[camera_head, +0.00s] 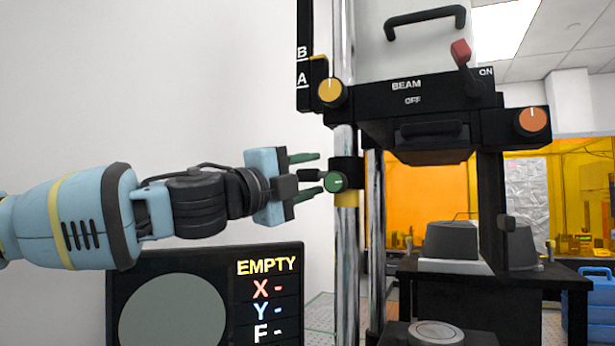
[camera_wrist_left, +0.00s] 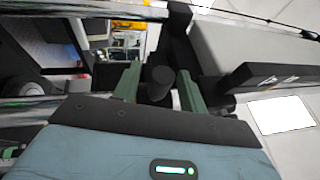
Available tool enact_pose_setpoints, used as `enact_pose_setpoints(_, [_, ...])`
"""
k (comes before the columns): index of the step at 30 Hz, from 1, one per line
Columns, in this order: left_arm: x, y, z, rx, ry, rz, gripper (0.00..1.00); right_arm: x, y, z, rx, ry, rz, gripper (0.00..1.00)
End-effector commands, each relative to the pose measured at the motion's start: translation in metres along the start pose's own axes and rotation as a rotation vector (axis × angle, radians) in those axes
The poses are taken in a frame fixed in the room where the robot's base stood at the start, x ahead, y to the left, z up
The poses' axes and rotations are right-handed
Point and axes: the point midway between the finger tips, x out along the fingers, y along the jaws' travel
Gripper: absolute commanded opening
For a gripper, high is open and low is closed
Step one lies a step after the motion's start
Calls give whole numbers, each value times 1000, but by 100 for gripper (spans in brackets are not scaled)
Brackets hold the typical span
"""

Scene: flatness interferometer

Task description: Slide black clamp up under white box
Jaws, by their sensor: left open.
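The black clamp (camera_head: 345,166) sits around the front chrome post, with a green knob on its face and a black handle (camera_head: 311,175) sticking out left. A yellow collar (camera_head: 347,199) is directly below it. The white box (camera_head: 425,42), with a black handle, is higher up above the black BEAM housing; a gap of bare post separates clamp and housing. My left gripper (camera_head: 306,174) is open, its green fingers above and below the clamp's handle. In the left wrist view a dark round knob (camera_wrist_left: 158,80) lies between the fingers (camera_wrist_left: 159,72); contact cannot be told. My right gripper is not in view.
The BEAM housing (camera_head: 410,115) has a yellow knob (camera_head: 331,90), an orange knob (camera_head: 532,120) and a red-tipped lever (camera_head: 461,53). A screen reading EMPTY (camera_head: 268,266) stands below my left arm. A round stage (camera_head: 436,333) is at bottom right. Space above my left arm is clear.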

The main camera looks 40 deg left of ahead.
Motion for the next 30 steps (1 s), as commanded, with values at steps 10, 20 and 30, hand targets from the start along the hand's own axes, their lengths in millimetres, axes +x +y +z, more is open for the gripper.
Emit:
enact_pose_setpoints(10, [0,0,0,0,0,0,24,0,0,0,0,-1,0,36])
enact_pose_setpoints(20, [0,0,0,0,0,0,0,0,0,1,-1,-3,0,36])
enact_pose_setpoints(30, [5,-34,3,3,-3,-9,0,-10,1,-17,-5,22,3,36])
